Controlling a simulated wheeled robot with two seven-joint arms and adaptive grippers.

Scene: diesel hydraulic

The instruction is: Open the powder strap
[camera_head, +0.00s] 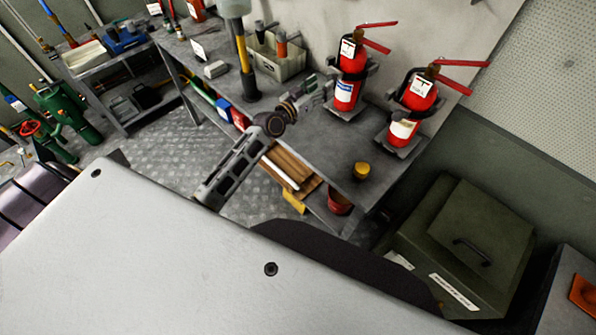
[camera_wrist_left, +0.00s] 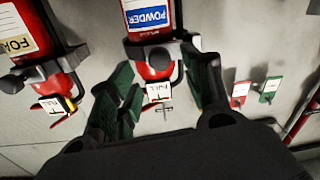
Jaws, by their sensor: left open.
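The powder extinguisher (camera_head: 346,91) is red with a blue label and hangs on the wall at the left of two. A black strap (camera_head: 353,67) runs around its upper body. In the left wrist view the extinguisher (camera_wrist_left: 147,17) is at top centre, with the dark strap (camera_wrist_left: 152,50) below its label. My left gripper (camera_head: 318,90) is just left of the extinguisher in the head view. In the wrist view its two green-padded fingers (camera_wrist_left: 157,72) are apart, one on each side of the extinguisher's neck and tag. Contact with the strap cannot be told. My right gripper is out of view.
The foam extinguisher (camera_head: 415,95) hangs close beside, to the right in the head view. A workbench (camera_head: 330,145) runs below, with a yellow cup (camera_head: 361,171) and a grey bin (camera_head: 273,60). A green box (camera_head: 460,250) stands at lower right.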

